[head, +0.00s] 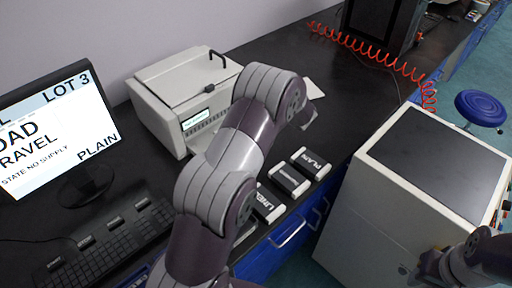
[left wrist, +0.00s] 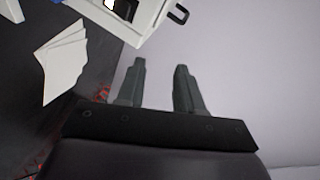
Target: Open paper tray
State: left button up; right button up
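A white benchtop machine (head: 185,92) stands against the wall in the head view, with a small display on its front and a black handle on top. No part is clearly recognisable as a paper tray. In the left wrist view, a white housing (left wrist: 118,18) with a dark opening and a black handle shows at the top. Loose white sheets (left wrist: 62,62) lie to its left. My left gripper (left wrist: 160,65) is open, with nothing between its fingers, apart from the housing and sheets. My arm hides its fingers in the head view. My right arm shows at lower right, its fingers out of view.
A monitor (head: 57,135) and keyboard (head: 85,235) are at left on the black bench. Labelled black-and-white blocks (head: 290,180) lie near its front edge. A white cabinet (head: 385,210), a red coiled hose (head: 370,60) and a blue stool (head: 481,107) are at right.

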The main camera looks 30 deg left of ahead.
pick_arm(q)
jog(key=w+d+r+m+t+h, duration=0.1)
jog(key=w+r+m+t+h, duration=0.2)
jog(key=w+h, duration=0.35)
jog(key=s+d+f+n+g+h, duration=0.1)
jog(key=s+f+g+h, duration=0.1)
jog(key=s+f+g, duration=0.3)
jog(key=s+f+n+g+h, duration=0.1)
jog(key=s+g, duration=0.1)
jog(key=s, duration=0.5)
jog(key=s+d+f+g+h, duration=0.1)
jog(key=s+f+g+h, duration=0.1)
jog(key=s+f+g, duration=0.3)
jog(key=shift+t+y, duration=0.25)
jog(key=shift+t, duration=0.35)
jog(key=f, duration=0.3)
jog(key=a+f, duration=0.1)
jog(key=f, duration=0.5)
jog(key=shift+s+a+f, duration=0.15)
jog(key=shift+s+a, duration=0.25)
grip_shut()
